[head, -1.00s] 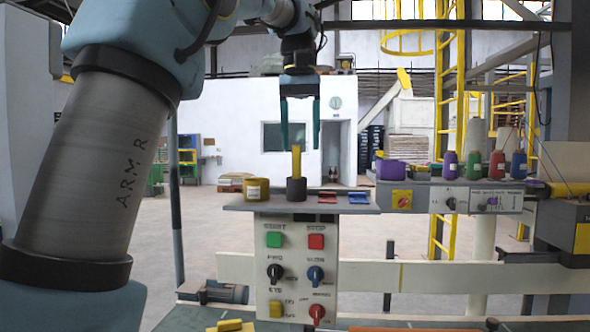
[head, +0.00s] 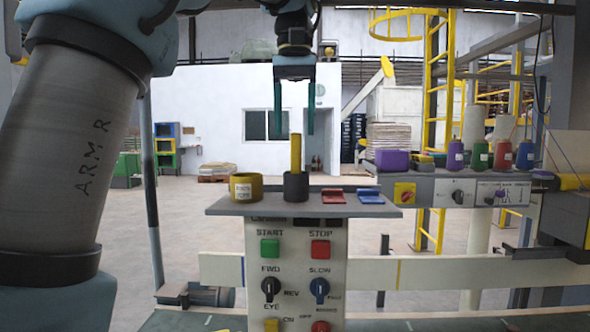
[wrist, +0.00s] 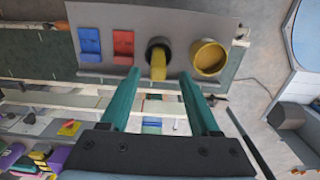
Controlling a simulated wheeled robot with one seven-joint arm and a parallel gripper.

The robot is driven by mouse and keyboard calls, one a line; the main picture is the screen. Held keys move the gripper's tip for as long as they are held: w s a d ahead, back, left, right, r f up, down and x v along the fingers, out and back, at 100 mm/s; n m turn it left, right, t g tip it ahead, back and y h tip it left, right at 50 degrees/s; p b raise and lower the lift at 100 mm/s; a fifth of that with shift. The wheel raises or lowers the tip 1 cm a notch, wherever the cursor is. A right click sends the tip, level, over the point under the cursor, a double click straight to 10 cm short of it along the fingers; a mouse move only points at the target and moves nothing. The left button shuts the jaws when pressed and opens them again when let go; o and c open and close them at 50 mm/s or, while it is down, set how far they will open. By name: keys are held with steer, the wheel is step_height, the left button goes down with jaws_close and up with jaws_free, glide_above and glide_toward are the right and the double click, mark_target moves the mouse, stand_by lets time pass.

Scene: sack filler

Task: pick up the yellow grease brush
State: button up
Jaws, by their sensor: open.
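The yellow grease brush (head: 296,153) stands upright in a dark round holder (head: 296,187) on the grey shelf of the control panel. My gripper (head: 294,132) is open and empty, pointing down, with its green fingers just above and around the brush's top in the head view; I cannot tell its depth from there. In the wrist view the brush (wrist: 159,66) and holder (wrist: 157,47) lie ahead of the open fingers (wrist: 158,88), roughly between their lines. The brush's lower end is hidden inside the holder.
A yellow labelled tub (head: 245,187) stands left of the holder. A red item (head: 332,195) and a blue item (head: 370,197) lie to its right. Buttons and knobs cover the panel (head: 295,262) below. A purple box (head: 392,160) and several thread cones stand farther right.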

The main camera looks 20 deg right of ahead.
mark_target(296, 150)
steer(key=shift+d+f+p, duration=0.1)
steer(key=shift+f+p, duration=0.25)
steer(key=shift+f, duration=2.6)
steer(key=shift+c, duration=0.3)
jaws_close()
